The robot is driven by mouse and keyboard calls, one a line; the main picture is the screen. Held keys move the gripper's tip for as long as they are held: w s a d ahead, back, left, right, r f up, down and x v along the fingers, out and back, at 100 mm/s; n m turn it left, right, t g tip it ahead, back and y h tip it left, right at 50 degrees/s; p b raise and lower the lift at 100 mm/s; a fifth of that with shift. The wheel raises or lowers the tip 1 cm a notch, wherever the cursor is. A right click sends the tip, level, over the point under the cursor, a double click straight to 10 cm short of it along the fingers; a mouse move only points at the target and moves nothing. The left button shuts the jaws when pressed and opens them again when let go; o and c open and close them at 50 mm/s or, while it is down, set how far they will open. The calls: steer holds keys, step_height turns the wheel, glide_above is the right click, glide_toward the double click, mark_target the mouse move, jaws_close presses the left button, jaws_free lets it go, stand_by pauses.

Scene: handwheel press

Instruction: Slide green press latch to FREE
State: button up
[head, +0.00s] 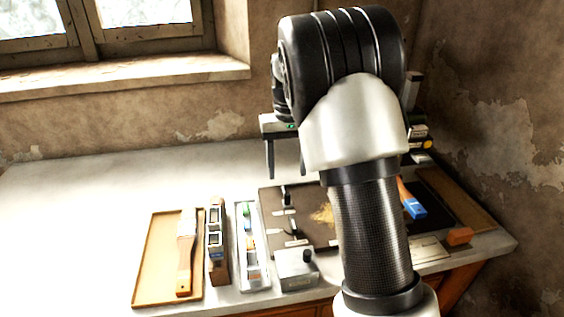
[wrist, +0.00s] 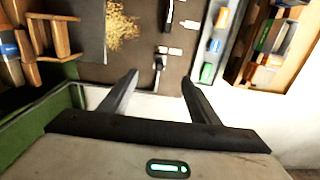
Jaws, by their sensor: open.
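I cannot make out the green press latch or a FREE marking in either view. A green frame or wall (wrist: 38,128) shows at the left of the wrist view, but I cannot tell whether it is part of the press. My gripper (head: 286,174) hangs above the back of the table, open and empty. In the wrist view its two fingers (wrist: 160,74) are spread apart, with a dark board (wrist: 135,62) beyond them. The board carries small dark handles (wrist: 159,64) and pale labels. My arm hides much of the table's right side in the head view.
A tan tray (head: 155,262) with a brush (head: 186,255), a wooden block with dark windows (head: 216,245) and a narrow pale tray (head: 252,270) stand left of the board. A grey box with a black knob (head: 296,272) stands in front. The table's left (head: 70,215) is clear.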

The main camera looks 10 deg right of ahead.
mark_target(287, 194)
step_height(287, 194, down, 10)
steer(key=b, duration=0.6)
steer(key=shift+r+b, duration=0.1)
steer(key=shift+b, duration=0.2)
steer(key=c, duration=1.2)
